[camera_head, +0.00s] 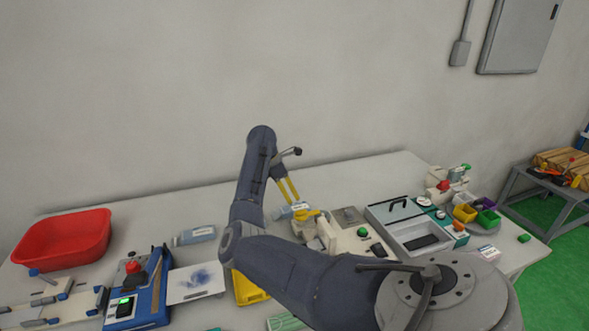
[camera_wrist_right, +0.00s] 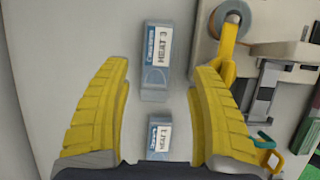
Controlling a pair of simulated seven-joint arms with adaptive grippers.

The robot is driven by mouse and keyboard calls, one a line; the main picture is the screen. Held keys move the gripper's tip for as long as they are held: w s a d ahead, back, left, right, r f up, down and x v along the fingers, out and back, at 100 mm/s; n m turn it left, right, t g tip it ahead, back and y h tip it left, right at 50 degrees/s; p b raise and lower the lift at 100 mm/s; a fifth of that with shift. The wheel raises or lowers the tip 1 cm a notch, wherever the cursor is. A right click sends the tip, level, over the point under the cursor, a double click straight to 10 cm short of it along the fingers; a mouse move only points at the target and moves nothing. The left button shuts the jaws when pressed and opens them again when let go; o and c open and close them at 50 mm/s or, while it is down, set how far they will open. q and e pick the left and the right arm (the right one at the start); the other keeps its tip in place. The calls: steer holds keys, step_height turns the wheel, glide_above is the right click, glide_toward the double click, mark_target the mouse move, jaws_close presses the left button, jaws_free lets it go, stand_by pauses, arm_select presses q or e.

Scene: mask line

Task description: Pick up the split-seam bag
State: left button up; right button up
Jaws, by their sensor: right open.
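My right gripper (camera_head: 290,200) has two yellow fingers, pointing down at the back middle of the table; in the right wrist view (camera_wrist_right: 161,68) they are spread and empty. In that view a clear bag (camera_wrist_right: 156,60) with a blue-white label reading "HEAT 3" lies between and beyond the fingertips. A second labelled bag (camera_wrist_right: 159,136) lies nearer the palm, partly hidden by it. In the head view one bag (camera_head: 283,213) lies just below the fingertips and another bag (camera_head: 195,235) lies further left. I cannot make out a split seam on any bag. My left gripper is out of view.
A red bin (camera_head: 62,239) is at the left, near a blue device (camera_head: 140,290) with a red button. A grey-teal sealing machine (camera_head: 415,230) stands right. The wall is behind.

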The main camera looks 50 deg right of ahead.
mark_target(296, 207)
steer(key=shift+x, duration=4.5)
steer(key=shift+w+f, duration=0.1)
steer(key=shift+w, duration=0.05)
steer(key=shift+f, duration=0.25)
steer(key=shift+c, duration=0.3)
steer(key=c, duration=0.7)
steer(key=shift+c, duration=0.2)
